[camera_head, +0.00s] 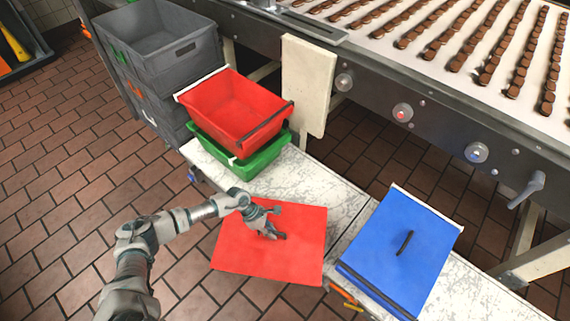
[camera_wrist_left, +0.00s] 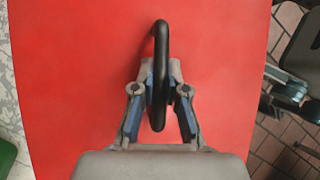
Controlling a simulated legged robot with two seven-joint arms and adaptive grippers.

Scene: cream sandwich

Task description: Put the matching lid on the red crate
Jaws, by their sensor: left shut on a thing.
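The red crate (camera_head: 238,108) is open at the top and sits stacked on a green crate (camera_head: 243,160) at the left end of the bench. The red lid (camera_head: 290,255) is a flat sheet in front of the bench's left part, lower middle of the head view; it also fills most of the left wrist view (camera_wrist_left: 75,75). My left gripper (camera_head: 275,232) is over the lid, and in the left wrist view (camera_wrist_left: 161,95) its fingers are shut on the lid's black handle (camera_wrist_left: 160,45). Whether the lid touches the bench is unclear. My right gripper is not in view.
A blue lid (camera_head: 425,225) with a black handle lies on the bench (camera_head: 315,187) at the right. Grey crates (camera_head: 165,45) stand stacked at the left. A conveyor with rows of chocolate pieces (camera_head: 480,65) runs behind, with a cream panel (camera_head: 308,80) beside the red crate.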

